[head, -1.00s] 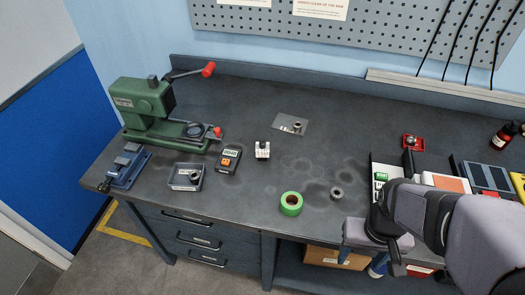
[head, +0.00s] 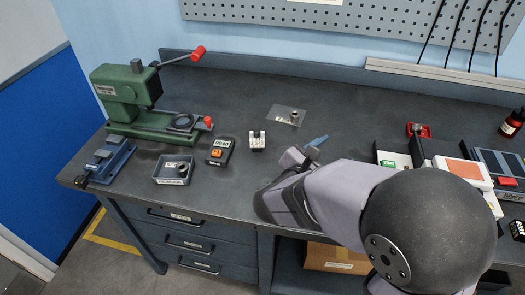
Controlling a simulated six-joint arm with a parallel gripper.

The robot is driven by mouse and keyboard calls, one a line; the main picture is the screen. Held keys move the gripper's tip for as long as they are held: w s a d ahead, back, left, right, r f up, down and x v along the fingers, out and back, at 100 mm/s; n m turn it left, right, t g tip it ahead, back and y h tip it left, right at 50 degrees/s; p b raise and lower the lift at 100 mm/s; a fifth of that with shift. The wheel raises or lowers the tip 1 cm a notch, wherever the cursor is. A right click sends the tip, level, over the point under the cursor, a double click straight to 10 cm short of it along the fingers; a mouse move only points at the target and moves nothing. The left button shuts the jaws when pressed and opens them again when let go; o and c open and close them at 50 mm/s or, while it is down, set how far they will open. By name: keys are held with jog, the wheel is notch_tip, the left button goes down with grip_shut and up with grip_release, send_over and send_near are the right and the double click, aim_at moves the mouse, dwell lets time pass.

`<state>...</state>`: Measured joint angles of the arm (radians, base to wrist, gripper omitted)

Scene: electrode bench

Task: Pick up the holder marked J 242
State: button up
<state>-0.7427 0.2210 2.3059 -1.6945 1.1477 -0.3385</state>
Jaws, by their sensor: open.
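A small white block-shaped holder (head: 257,142) with a dark top stands on the bench left of centre. Its marking is too small to read, so I cannot confirm J 242. My gripper (head: 309,148) is to the right of the holder, apart from it, over the middle of the bench. It is open with nothing seen between its fingers; my own wrist hides part of it. A small metal ring-like piece (head: 294,117) sits on a clear sheet behind the holder.
A dark meter (head: 220,151) stands close left of the holder, then a grey bin (head: 174,168) with a round part. A green press (head: 130,97) and blue vise (head: 106,157) stand farther left. Bench behind the holder is mostly clear. A red-based piece (head: 418,130) is at right.

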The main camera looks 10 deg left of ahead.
aim_at(256, 135)
jog(key=a+n+t+y, duration=0.1)
jog(key=a+n, duration=0.1)
jog(key=a, duration=0.2)
jog(key=a+f+n+t+y+b, duration=0.1)
jog(key=a+n+y, duration=0.1)
jog(key=a, duration=0.2)
jog(key=w+a+f+n+t+y+b, duration=0.1)
jog(key=a, duration=0.2)
jog(key=shift+a+n+t, duration=0.4)
jog(key=a+n+y, duration=0.1)
jog(key=a, duration=0.1)
jog(key=a+f+n+y+b, duration=0.1)
jog(key=a, duration=0.2)
jog(key=s+a+n+t+y, duration=0.1)
jog(key=a+y, duration=0.1)
jog(key=a, duration=0.1)
jog(key=shift+s+f+n, duration=0.1)
jog(key=shift+f+n, duration=0.1)
jog(key=shift+n, duration=0.1)
jog(key=shift+s+a+f, duration=0.1)
jog(key=shift+a+f, duration=0.1)
jog(key=shift+a, duration=0.1)
jog(key=shift+w+r, duration=0.15)
jog(key=shift+w, duration=1.2)
jog(key=shift+w+a+p, duration=0.15)
jog(key=shift+w+p, duration=0.7)
jog(key=shift+w, duration=1.5)
jog(key=shift+r, duration=0.1)
jog(key=c, duration=1.4)
jog(key=shift+r, duration=0.1)
